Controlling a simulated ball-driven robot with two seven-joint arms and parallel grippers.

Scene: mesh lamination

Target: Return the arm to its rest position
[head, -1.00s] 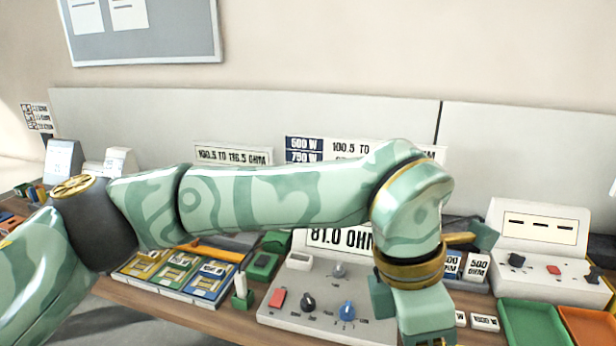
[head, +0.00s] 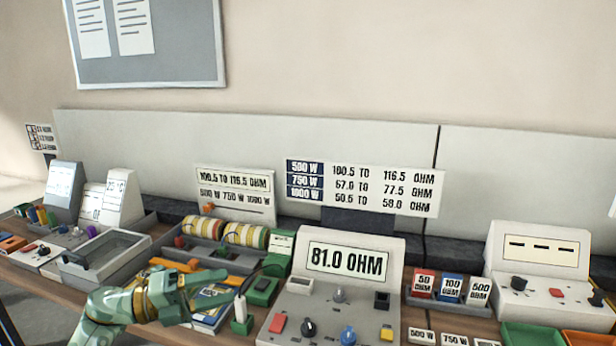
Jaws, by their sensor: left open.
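My left arm comes in low at the left in the head view. Its left gripper (head: 212,288) is open over the blue-edged cards at the bench's front, with its fingers pointing right. No held object shows between the fingers. The cards are partly hidden by the gripper. My right gripper is not in view.
A meter (head: 345,262) reading 81.0 OHM stands right of the gripper, with knobs in front. Close by are a green block with a wire (head: 262,288) and yellow rolls in a tray (head: 172,244). The space above the bench is clear.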

